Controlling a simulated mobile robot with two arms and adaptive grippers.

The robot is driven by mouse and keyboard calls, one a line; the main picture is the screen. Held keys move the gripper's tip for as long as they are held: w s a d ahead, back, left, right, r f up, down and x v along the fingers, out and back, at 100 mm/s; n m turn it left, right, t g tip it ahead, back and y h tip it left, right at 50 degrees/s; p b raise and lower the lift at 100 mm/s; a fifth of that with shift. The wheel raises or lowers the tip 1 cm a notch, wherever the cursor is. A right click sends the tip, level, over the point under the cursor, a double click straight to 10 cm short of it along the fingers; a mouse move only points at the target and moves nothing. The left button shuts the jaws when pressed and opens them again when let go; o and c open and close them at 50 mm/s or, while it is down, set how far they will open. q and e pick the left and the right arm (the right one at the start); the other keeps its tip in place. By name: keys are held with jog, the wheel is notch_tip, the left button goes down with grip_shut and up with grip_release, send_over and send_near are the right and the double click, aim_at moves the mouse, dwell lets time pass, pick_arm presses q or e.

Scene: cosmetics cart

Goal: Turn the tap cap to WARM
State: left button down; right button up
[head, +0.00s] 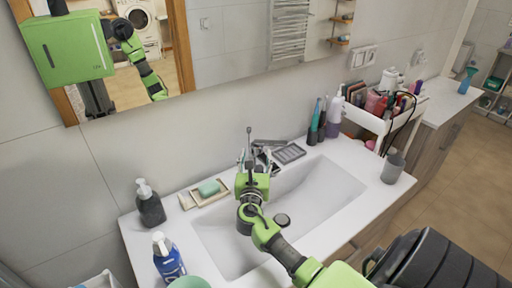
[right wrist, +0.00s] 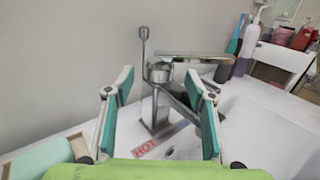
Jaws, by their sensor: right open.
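The chrome tap stands at the back of the white sink (head: 330,190); in the right wrist view its round cap (right wrist: 160,72) and flat lever (right wrist: 195,57) show ahead, with the lever pointing right. A red "HOT" label (right wrist: 145,148) lies on the tap's base side, near the bottom of that view. No WARM mark is readable. My right gripper (head: 254,158) is over the back rim of the sink, in front of the tap, and hides part of it. In the right wrist view its open fingers (right wrist: 159,80) stand to either side of the cap, with no clear contact. My left gripper is not in view.
A soap dish with green soap (head: 209,188) is left of the tap. A dark pump bottle (head: 150,204) and a blue bottle (head: 168,258) stand farther left. A mirror hangs behind.

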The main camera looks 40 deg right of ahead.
aim_at(256, 151)
jog(key=x, duration=0.3)
jog(key=shift+w+d, duration=0.15)
jog(key=shift+w, duration=0.45)
jog(key=shift+d, duration=0.2)
jog(key=shift+c, duration=0.3)
jog(key=shift+s, duration=0.1)
grip_shut()
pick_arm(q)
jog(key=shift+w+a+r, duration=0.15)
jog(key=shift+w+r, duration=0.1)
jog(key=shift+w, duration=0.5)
